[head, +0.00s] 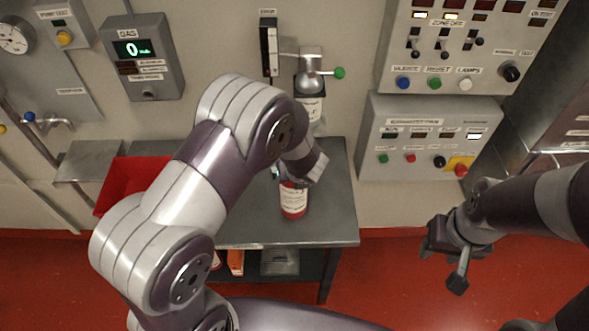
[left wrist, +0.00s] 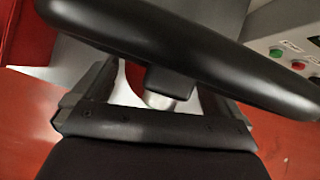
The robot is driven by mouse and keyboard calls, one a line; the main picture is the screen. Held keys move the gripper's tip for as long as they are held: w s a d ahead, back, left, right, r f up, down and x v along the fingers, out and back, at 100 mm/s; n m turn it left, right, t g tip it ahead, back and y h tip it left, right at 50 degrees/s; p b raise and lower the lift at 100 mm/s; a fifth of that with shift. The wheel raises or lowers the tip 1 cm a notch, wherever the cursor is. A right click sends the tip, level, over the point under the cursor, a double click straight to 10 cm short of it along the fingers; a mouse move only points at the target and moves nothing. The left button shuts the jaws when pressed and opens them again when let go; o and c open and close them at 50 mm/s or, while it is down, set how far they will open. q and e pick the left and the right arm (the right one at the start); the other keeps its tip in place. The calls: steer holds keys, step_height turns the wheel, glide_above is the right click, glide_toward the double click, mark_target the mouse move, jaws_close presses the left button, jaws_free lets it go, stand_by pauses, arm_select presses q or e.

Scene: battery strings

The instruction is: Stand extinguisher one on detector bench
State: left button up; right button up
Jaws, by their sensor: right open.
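A red extinguisher (head: 293,207) with a white label appears upright over the grey bench top (head: 335,225). I cannot tell whether its base touches the top. My left arm reaches over the bench and its gripper (head: 298,178) is at the extinguisher's upper end, largely hidden by the wrist. In the left wrist view a black handle (left wrist: 190,50) crosses close to the camera, with a silver neck (left wrist: 160,100) between the spread fingers; their contact is unclear. My right gripper (head: 450,255) is open and empty, right of the bench and well away from the extinguisher.
A red bin (head: 120,185) is at the bench's left. Control panels (head: 430,125) are on the wall at right. Red floor lies clear right of the bench.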

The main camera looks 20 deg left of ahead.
arm_select(q)
steer(key=shift+r, duration=0.3)
steer(key=shift+s+d+r, duration=0.1)
steer(key=shift+s+r, duration=0.05)
steer(key=shift+r, duration=0.1)
steer(key=p+v, duration=0.1)
steer(key=v, duration=1)
steer(key=s+a+r+n+g+h, duration=0.15)
steer(key=s+a+n, duration=0.4)
steer(key=n, duration=0.95)
steer(key=s+a+n+g+h, duration=0.25)
steer(key=s+n, duration=0.55)
steer(key=n, duration=0.7)
step_height(320, 180, down, 9)
steer(key=y+b, duration=0.1)
steer(key=b, duration=0.7)
steer(key=shift+w+d+r, duration=0.2)
steer(key=shift+w+d, duration=0.2)
steer(key=shift+d, duration=0.1)
